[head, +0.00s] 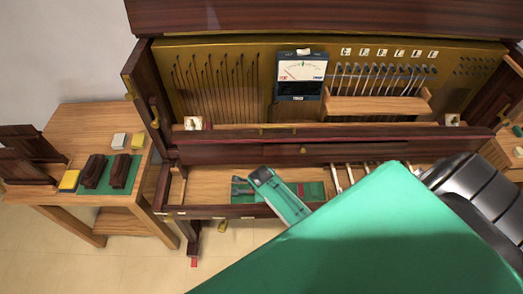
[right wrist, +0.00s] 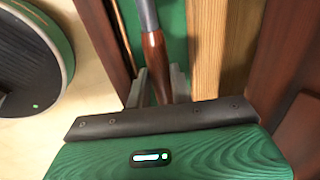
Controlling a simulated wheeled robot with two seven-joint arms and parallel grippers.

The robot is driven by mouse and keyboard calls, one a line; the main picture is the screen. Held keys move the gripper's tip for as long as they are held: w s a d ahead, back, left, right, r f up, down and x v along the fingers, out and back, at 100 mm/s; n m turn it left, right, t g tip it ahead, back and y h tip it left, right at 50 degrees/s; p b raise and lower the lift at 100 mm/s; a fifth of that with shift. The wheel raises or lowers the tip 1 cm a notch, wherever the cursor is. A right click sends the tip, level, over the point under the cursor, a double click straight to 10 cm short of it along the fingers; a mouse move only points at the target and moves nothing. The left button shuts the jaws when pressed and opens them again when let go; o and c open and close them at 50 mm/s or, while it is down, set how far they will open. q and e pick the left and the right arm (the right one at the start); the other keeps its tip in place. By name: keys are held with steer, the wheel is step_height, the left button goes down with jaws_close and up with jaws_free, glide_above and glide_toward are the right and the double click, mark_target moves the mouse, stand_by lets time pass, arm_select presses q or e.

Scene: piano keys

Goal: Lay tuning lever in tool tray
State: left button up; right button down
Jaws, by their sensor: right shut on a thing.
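The tuning lever (right wrist: 153,55) has a reddish-brown wooden handle and a grey metal shaft. In the right wrist view my right gripper (right wrist: 158,88) is shut on its handle, and the shaft runs up out of the picture. Green felt (right wrist: 175,35) lies beyond it, and I cannot tell whether the lever touches it. In the head view my right gripper (head: 265,178) is over the green-lined tool tray (head: 314,190) at the front of the piano. It hides part of the tray, and its fingertips are not clear there. My left gripper is not in view.
A wooden strip (right wrist: 208,50) and dark wood edges flank the felt. A dark rail (head: 300,151) runs behind the tray. A meter (head: 301,75) stands inside the piano. A side table (head: 95,125) with several blocks is at the left. My right arm covers the lower right.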

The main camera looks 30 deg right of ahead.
steer(key=shift+b+x, duration=0.75)
steer(key=shift+x, duration=0.3)
steer(key=shift+f+b, duration=0.6)
steer(key=shift+f, duration=0.4)
steer(key=c, duration=1.3)
jaws_free()
steer(key=shift+o, duration=0.7)
steer(key=shift+s+f, duration=0.1)
